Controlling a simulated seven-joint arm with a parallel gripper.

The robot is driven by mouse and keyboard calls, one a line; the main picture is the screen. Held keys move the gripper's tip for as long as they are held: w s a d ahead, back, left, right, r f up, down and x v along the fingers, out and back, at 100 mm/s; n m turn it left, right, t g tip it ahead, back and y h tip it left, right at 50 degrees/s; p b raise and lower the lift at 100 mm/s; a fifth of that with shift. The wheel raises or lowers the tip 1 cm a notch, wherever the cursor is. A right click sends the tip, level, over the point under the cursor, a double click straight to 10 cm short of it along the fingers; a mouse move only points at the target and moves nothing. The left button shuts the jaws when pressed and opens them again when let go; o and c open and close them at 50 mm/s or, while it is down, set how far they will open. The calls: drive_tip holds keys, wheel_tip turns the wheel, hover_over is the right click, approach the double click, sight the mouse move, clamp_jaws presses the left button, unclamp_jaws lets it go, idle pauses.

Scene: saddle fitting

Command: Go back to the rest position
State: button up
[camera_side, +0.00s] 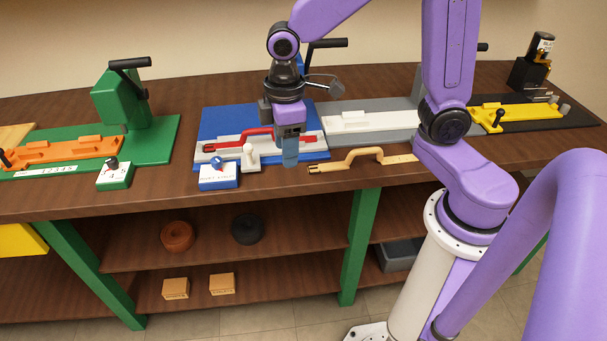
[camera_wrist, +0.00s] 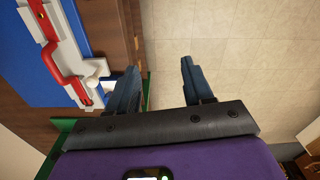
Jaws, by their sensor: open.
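A green station (camera_side: 150,150) with an orange part (camera_side: 70,152) stands at left. A grey station (camera_side: 385,108) and a black station (camera_side: 570,115) with a yellow fixture stand at right. A small blue control box (camera_side: 218,174) and a white knob sit close left of my gripper. Shelves lie below.

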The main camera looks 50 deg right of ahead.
drive_tip(key=s+d+n, duration=0.1)
drive_tip(key=s+d, duration=0.1)
drive_tip(key=s, duration=0.7)
drive_tip(key=s+d+r, duration=0.1)
drive_tip(key=s+d, duration=0.2)
drive_tip(key=s, duration=0.6)
drive_tip(key=shift+d+r+n, duration=0.15)
drive_tip(key=shift+r+n, duration=0.1)
drive_tip(key=shift+n, duration=0.15)
